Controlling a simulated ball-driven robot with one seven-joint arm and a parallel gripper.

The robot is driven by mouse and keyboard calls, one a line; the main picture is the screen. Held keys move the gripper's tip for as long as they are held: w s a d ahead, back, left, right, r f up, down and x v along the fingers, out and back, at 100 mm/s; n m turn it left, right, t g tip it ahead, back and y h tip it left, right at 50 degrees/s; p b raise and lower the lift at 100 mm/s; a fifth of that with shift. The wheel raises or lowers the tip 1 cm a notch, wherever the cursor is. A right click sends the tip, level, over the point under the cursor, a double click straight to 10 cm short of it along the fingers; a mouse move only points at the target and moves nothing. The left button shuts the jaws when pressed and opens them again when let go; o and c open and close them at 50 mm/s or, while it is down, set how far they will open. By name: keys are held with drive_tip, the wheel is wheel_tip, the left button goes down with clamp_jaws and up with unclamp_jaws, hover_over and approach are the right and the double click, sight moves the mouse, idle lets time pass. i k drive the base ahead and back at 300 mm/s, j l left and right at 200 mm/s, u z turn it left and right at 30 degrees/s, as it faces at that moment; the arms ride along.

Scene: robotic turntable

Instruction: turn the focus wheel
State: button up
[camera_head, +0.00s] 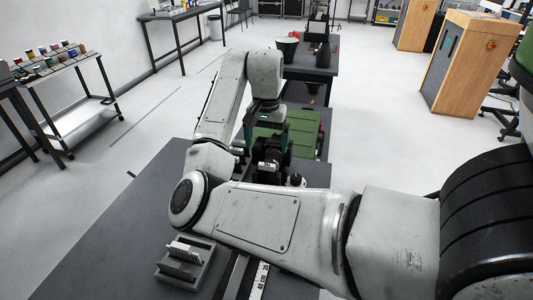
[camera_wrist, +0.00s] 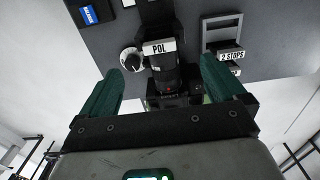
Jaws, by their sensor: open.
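My gripper (camera_head: 267,148) is open, with its two teal fingers spread around a black camera-like device on the bench. In the wrist view my gripper (camera_wrist: 161,66) has one finger on each side of the black device (camera_wrist: 164,73), which has a label reading "POL". Nothing is visibly clamped, and I cannot tell whether either finger touches it. A round knob with a white rim (camera_wrist: 131,60) sits just left of the device, near the left fingertip. No part is marked as the focus wheel, so I cannot tell which it is. My arm hides much of the bench in the head view.
The dark bench (camera_head: 130,215) is mostly clear at left. A grey slotted block (camera_head: 187,262) stands near its front. A green panel (camera_head: 303,130) lies behind the gripper. A holder labelled "2 STOPS" (camera_wrist: 231,55) and a blue-labelled item (camera_wrist: 86,14) flank the device.

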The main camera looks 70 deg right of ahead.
sight(295, 179)
drive_tip(key=k+j, duration=0.8)
drive_tip(key=k, duration=0.05)
